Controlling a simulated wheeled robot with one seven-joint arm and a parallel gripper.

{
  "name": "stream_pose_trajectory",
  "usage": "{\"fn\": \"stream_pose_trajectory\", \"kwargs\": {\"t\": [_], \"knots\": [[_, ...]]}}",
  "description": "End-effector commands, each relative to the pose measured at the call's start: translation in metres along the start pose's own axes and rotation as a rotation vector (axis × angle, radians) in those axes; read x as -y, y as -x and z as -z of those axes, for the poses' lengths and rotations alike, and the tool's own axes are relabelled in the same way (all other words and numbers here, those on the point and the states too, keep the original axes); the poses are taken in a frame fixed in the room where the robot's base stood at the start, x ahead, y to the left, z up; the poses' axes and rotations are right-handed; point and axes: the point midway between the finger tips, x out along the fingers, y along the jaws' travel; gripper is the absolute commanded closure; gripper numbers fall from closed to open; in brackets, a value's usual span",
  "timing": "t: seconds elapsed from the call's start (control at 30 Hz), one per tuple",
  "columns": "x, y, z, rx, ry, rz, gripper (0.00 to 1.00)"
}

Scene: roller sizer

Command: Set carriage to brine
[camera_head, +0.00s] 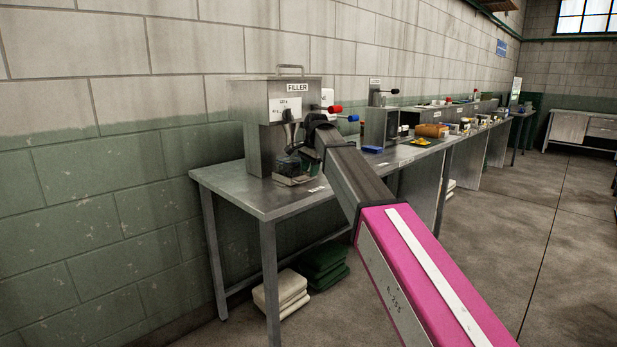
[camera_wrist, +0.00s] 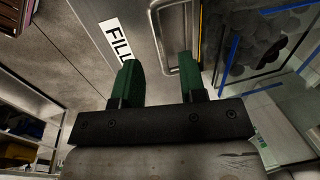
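The filler (camera_head: 252,128) is a grey metal box with a FILLER label and a loop handle on top, standing on the near end of the steel bench. A red knob (camera_head: 335,109) and a blue knob (camera_head: 353,118) stick out at its right. My gripper (camera_head: 291,137) is in front of the filler's face, and my wrist hides part of it. A small tray-like part (camera_head: 293,180) sits low at its front; I cannot tell whether it is the carriage. In the wrist view my gripper (camera_wrist: 158,66) has two green fingers apart with nothing between them. The filler's label (camera_wrist: 120,38) shows beyond them.
The steel bench (camera_head: 262,205) runs along the wall to the right, with another machine (camera_head: 379,125), a brown block (camera_head: 431,130) and small items. Folded cloths (camera_head: 322,262) lie under it. A dark-filled clear container (camera_wrist: 262,35) shows in the wrist view. The floor at right is clear.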

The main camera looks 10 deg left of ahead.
Motion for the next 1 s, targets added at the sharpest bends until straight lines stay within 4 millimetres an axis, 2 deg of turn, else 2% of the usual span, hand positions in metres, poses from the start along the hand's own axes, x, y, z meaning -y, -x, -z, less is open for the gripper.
{"fn": "stream_pose_trajectory", "kwargs": {"t": [0.1, 0.2, 0.6, 0.67, 0.7, 0.73, 1.0], "knots": [[0.000, -0.016, 0.000, 0.001, 0.000, -0.002, 0.62], [0.000, -0.025, 0.000, 0.000, 0.000, -0.001, 0.62], [0.000, -0.030, 0.000, 0.000, 0.000, 0.000, 0.62], [0.000, -0.030, 0.000, 0.000, 0.000, 0.000, 0.81], [0.000, -0.030, 0.000, 0.000, 0.000, 0.000, 0.94], [0.000, -0.030, 0.000, 0.000, 0.000, 0.000, 1.00], [0.000, -0.030, 0.004, 0.000, 0.000, 0.000, 1.00]]}}
